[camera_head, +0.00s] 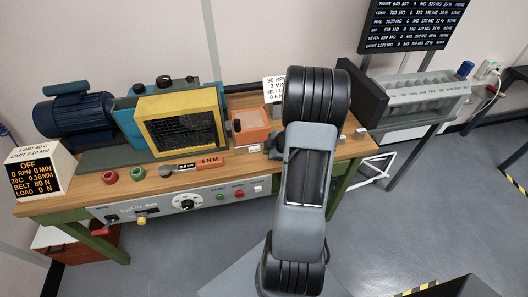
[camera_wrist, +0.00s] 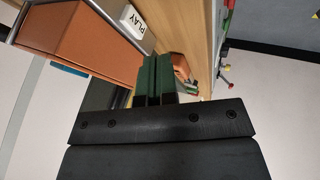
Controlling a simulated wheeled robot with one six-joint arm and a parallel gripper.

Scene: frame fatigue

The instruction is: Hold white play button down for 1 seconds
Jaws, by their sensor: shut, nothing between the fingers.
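The white play button (camera_wrist: 138,20) shows in the wrist view with the word PLAY on it, next to the orange box. In the head view the play button (camera_head: 254,148) is a small white block in front of the orange box (camera_head: 250,126), on the wooden bench top. My gripper (camera_wrist: 157,62) is shut and empty, its dark green fingertips below and right of the button in the wrist view. A gap shows between fingertips and button in that picture; the exact distance cannot be told. In the head view my arm mostly hides the gripper.
The wooden bench (camera_head: 120,195) carries a blue motor (camera_head: 75,118), a yellow-framed guard (camera_head: 182,122) and red and green knobs. A control panel (camera_head: 170,208) with a start and stop button runs along its front.

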